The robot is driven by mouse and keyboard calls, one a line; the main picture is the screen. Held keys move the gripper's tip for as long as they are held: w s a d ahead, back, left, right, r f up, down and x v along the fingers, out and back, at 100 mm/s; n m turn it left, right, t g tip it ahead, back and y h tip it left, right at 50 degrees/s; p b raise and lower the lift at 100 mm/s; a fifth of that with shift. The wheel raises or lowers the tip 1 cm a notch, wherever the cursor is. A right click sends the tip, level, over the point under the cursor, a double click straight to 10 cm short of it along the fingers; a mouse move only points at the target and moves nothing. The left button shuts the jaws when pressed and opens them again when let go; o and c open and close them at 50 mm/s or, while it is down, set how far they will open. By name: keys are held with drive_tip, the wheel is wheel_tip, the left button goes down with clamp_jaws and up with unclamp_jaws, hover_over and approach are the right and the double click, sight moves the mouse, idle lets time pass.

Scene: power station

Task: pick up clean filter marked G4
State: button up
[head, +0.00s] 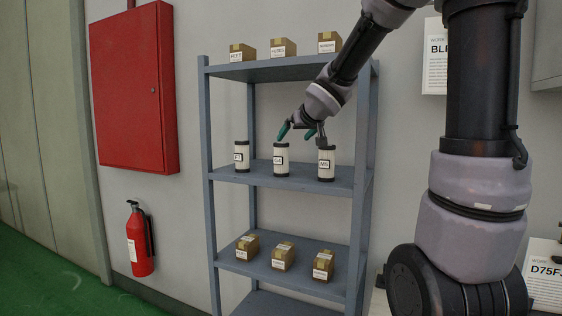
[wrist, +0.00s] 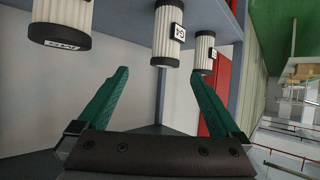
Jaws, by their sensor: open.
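The clean filter marked G4 (head: 281,160) stands upright in the middle of three white filters with black end caps on the shelf unit's middle shelf. My gripper (head: 297,133) is open and empty, with green fingers. In the head view it is just above and to the right of the G4 filter's top, one fingertip close to the cap. In the wrist view the G4 filter (wrist: 168,35) lies beyond the open fingers (wrist: 160,74), near the line between them. I see no contact there.
A filter marked M5 (head: 326,163) stands to the right, and another filter (head: 242,157) with a hard-to-read label to the left. Cardboard boxes stand on the upper (head: 283,48) and lower shelves (head: 283,256). Grey posts (head: 361,170) edge the shelf unit.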

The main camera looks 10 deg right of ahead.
sight(284, 144)
drive_tip(key=shift+a+x, duration=0.2)
drive_tip(key=shift+x, duration=1.3)
drive_tip(key=shift+a+x, duration=0.15)
drive_tip(key=shift+x, duration=1.35)
drive_tip(key=shift+a+r+x, duration=0.15)
drive_tip(key=shift+x, duration=1.15)
drive_tip(key=shift+a+r+x, duration=0.1)
drive_tip(key=shift+r+x, duration=0.1)
drive_tip(key=shift+x, duration=1.05)
drive_tip(key=shift+w, duration=0.15)
drive_tip(key=c, duration=1.5)
